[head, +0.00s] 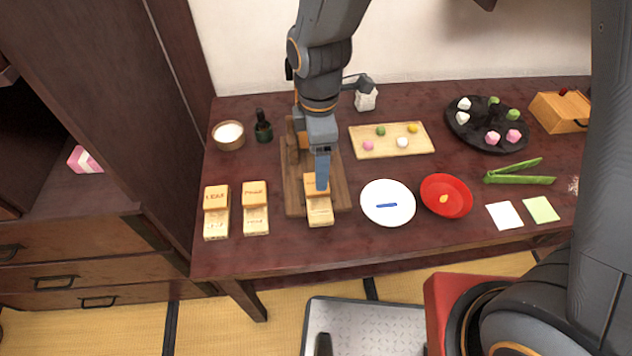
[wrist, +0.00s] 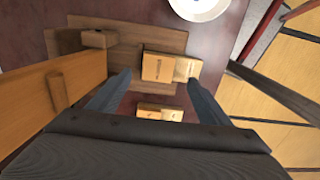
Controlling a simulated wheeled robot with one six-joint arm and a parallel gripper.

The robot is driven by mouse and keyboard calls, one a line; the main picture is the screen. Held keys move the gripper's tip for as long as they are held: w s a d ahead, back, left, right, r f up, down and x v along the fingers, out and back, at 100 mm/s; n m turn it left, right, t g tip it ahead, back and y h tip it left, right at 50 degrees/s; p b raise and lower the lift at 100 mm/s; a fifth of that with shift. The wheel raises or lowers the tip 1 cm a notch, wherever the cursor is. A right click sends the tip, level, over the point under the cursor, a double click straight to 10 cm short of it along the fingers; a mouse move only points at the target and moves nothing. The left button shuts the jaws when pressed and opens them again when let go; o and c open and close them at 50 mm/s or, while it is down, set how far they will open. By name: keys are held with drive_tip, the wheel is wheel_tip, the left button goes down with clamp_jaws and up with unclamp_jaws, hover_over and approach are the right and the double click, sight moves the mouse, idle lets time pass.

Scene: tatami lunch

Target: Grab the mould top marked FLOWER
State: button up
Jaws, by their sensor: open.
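Mould pairs, each a darker wooden top with a paler base, are on the dark table. One top (head: 309,184) is on the wooden board below my gripper (head: 322,188), its paler base (head: 320,213) in front; its lettering cannot be read. The leftmost top (head: 216,197) reads LEAF. The marking on the second top (head: 255,194) is too small to read surely. In the wrist view, my gripper (wrist: 160,77) is open and empty, its fingers on either side of the board's mould top (wrist: 157,67). I cannot tell if they touch it.
A white plate (head: 388,218) with a blue stick stands right of the wooden board (head: 292,193), then a red bowl (head: 461,207). A dark bottle (head: 263,130) and a white-filled bowl (head: 228,142) stand behind left. A large wooden piece (wrist: 45,90) is close left in the wrist view.

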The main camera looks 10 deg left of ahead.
drive_tip(key=shift+w+a+f+p, duration=0.1)
drive_tip(key=shift+f+p, duration=0.3)
drive_tip(key=shift+f, duration=1.3)
drive_tip(key=shift+a+f+p, duration=0.1)
drive_tip(key=shift+f+p, duration=0.3)
drive_tip(key=shift+f, duration=1.25)
drive_tip(key=c, duration=1.1)
